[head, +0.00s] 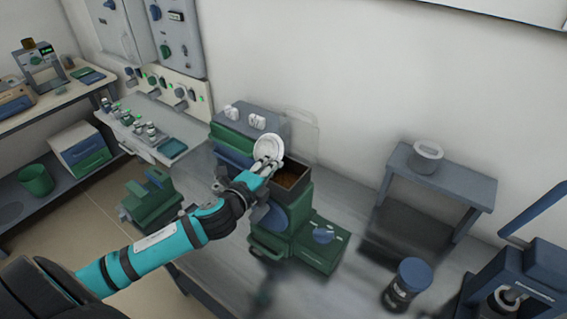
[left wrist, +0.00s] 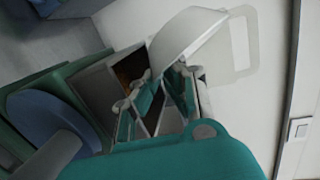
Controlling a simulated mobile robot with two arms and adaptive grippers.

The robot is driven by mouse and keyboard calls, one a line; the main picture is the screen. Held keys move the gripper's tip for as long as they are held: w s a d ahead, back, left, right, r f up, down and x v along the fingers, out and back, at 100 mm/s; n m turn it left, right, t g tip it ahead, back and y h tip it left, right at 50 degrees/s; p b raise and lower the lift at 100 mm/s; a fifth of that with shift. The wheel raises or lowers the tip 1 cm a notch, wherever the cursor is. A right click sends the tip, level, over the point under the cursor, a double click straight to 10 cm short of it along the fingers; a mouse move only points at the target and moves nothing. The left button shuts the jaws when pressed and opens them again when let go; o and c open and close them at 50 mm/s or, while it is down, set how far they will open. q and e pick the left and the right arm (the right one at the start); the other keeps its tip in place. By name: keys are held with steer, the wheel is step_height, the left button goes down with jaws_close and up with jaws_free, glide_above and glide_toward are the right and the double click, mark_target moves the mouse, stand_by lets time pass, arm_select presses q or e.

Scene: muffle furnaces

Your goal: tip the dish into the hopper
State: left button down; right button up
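A white dish (head: 268,149) is tilted steeply on its side, above the left part of the hopper's opening. It also shows in the left wrist view (left wrist: 188,40). My left gripper (head: 262,167) is shut on the dish's lower rim. The hopper (head: 304,189) is a dark open box on top of a green and blue machine, with brown material inside. In the left wrist view the hopper (left wrist: 100,88) lies just below and left of the dish. Whether anything is left in the dish is hidden. My right gripper is not in view.
A clear panel (head: 301,130) stands behind the hopper. A grey stand (head: 452,182) with a white cup (head: 426,156) is to the right. A blue-lidded jar (head: 412,275) and a press (head: 530,275) stand at the right front. Small bottles (head: 140,128) sit on a left shelf.

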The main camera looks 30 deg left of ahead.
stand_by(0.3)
arm_select(q)
steer(key=shift+r, duration=0.15)
steer(key=n+p, duration=0.1)
steer(key=p, duration=0.1)
steer(key=n+g+p, duration=0.1)
steer(key=p, duration=0.1)
steer(key=shift+r+h, duration=0.25)
steer(key=shift+h, duration=0.15)
steer(key=shift+w+n+h+p, duration=0.1)
steer(key=shift+n+h+p, duration=0.2)
steer(key=shift+n+p, duration=0.3)
steer(key=shift+f, duration=0.25)
steer(key=shift+a+r+n+g+p, duration=0.2)
steer(key=shift+n+g+p, duration=0.15)
steer(key=shift+p, duration=0.2)
steer(key=shift+f+n+g+h, duration=0.25)
steer(key=shift+n+g+h, duration=0.2)
steer(key=shift+n+h, duration=0.5)
